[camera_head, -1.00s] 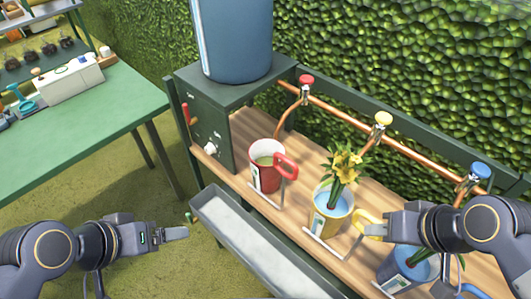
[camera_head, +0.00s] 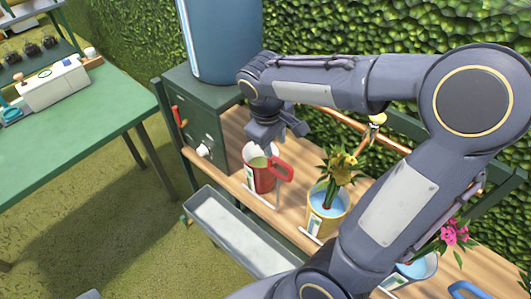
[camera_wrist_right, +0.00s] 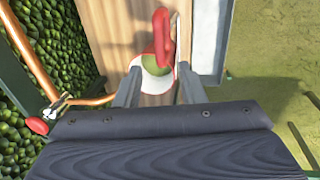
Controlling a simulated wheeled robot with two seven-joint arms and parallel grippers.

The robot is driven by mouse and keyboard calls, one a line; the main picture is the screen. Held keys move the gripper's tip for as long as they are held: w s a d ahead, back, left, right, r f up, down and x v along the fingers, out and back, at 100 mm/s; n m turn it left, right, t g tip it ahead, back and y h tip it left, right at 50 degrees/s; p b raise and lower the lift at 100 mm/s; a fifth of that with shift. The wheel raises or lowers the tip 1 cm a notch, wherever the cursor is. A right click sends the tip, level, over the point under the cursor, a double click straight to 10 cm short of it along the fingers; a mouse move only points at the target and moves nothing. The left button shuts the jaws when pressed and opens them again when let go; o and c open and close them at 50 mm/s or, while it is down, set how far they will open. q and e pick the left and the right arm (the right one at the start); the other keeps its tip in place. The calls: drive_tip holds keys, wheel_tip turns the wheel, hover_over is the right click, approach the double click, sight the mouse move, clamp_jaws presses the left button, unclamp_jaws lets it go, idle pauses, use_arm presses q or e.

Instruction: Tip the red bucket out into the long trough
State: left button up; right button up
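The red bucket (camera_head: 263,180) stands upright on the wooden shelf, with its red handle on the right and something greenish inside. In the right wrist view the red bucket's handle (camera_wrist_right: 161,38) shows beyond the fingers. My right gripper (camera_head: 286,133) is just above and behind the bucket, pointing down. In the wrist view its two fingers (camera_wrist_right: 158,88) are apart, with the bucket's near rim between them; I cannot tell if they touch it. The long grey trough (camera_head: 215,213) lies in front of and below the shelf. My left gripper is out of view.
A yellow bucket (camera_head: 323,222) with yellow flowers stands right of the red one; a blue bucket (camera_head: 422,268) is farther right. A copper pipe with taps runs behind. A blue tank (camera_head: 222,40) stands at the back left, and a green table (camera_head: 80,115) is at left.

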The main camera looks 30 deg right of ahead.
sight(277, 159)
drive_tip(key=f, duration=0.3)
drive_tip(key=d+f, duration=0.1)
drive_tip(key=f, duration=0.2)
drive_tip(key=shift+w+d, duration=0.1)
drive_tip(key=shift+d, duration=0.05)
drive_tip(key=shift+c, duration=0.5)
clamp_jaws()
